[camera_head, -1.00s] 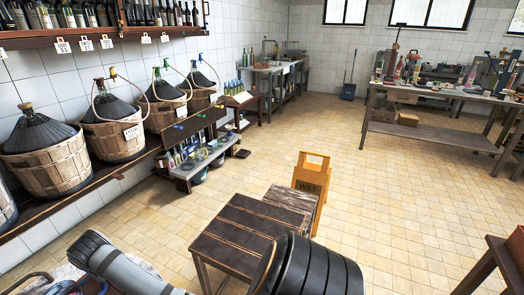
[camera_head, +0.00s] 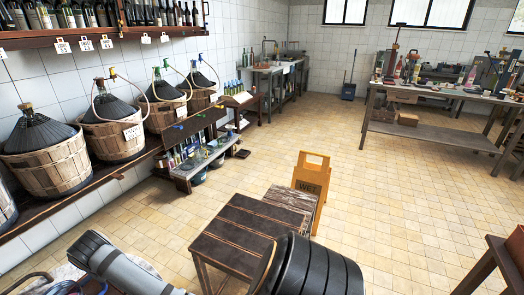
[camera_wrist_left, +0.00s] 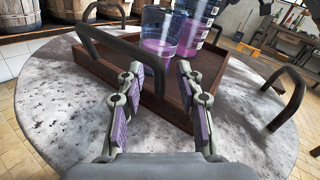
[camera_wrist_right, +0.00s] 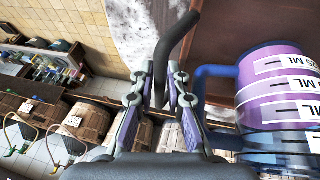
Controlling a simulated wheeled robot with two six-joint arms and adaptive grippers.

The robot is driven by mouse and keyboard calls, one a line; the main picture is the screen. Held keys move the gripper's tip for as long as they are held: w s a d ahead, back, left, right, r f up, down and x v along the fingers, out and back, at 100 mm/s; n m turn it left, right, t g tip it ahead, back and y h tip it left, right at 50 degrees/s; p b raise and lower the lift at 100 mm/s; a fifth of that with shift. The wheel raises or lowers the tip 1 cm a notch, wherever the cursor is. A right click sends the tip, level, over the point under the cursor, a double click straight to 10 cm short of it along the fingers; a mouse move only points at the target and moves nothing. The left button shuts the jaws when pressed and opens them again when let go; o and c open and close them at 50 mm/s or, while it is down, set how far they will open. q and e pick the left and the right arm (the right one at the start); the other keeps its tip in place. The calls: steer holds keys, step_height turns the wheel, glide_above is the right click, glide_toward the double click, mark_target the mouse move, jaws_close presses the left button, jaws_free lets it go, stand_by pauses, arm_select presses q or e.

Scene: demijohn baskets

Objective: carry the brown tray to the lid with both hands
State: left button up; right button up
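The brown tray (camera_wrist_left: 205,65) rests on a round mottled stone table (camera_wrist_left: 50,90) in the left wrist view. It has dark curved handles at its ends. My left gripper (camera_wrist_left: 160,80) is open, with the lower end of one handle (camera_wrist_left: 108,40) between its spread fingers. In the right wrist view my right gripper (camera_wrist_right: 160,75) has its fingers close against both sides of another dark handle (camera_wrist_right: 180,40) and looks shut on it. A jug (camera_wrist_left: 160,30) with purple liquid stands on the tray; a purple and blue jug (camera_wrist_right: 275,85) shows beside my right gripper. I cannot identify the lid.
A dark slatted wooden stool (camera_head: 240,235) stands ahead, with a yellow floor sign (camera_head: 312,175) behind it. Basketed demijohns (camera_head: 45,155) line the left shelf. A long workbench (camera_head: 440,100) stands at the back right.

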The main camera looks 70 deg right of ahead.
arm_select(q)
steer(key=shift+s+f, duration=0.25)
steer(key=shift+f, duration=0.15)
arm_select(e)
steer(key=o, duration=0.3)
steer(key=shift+o, duration=0.2)
arm_select(q)
steer(key=shift+s+a, duration=0.2)
steer(key=shift+a, duration=0.25)
arm_select(e)
steer(key=shift+r, duration=0.15)
arm_select(q)
steer(key=shift+p+v, duration=0.45)
steer(key=shift+v, duration=0.45)
arm_select(e)
steer(key=shift+w+a+r, duration=0.1)
steer(key=shift+r, duration=0.1)
arm_select(q)
steer(key=shift+s+a+r, duration=0.1)
steer(key=shift+a+r, duration=0.2)
steer(key=shift+a, duration=0.3)
arm_select(e)
steer(key=shift+r, duration=0.2)
arm_select(q)
steer(key=shift+p+v, duration=0.4)
steer(key=shift+v, duration=0.95)
arm_select(e)
steer(key=shift+r, duration=0.2)
arm_select(q)
steer(key=shift+a, duration=0.15)
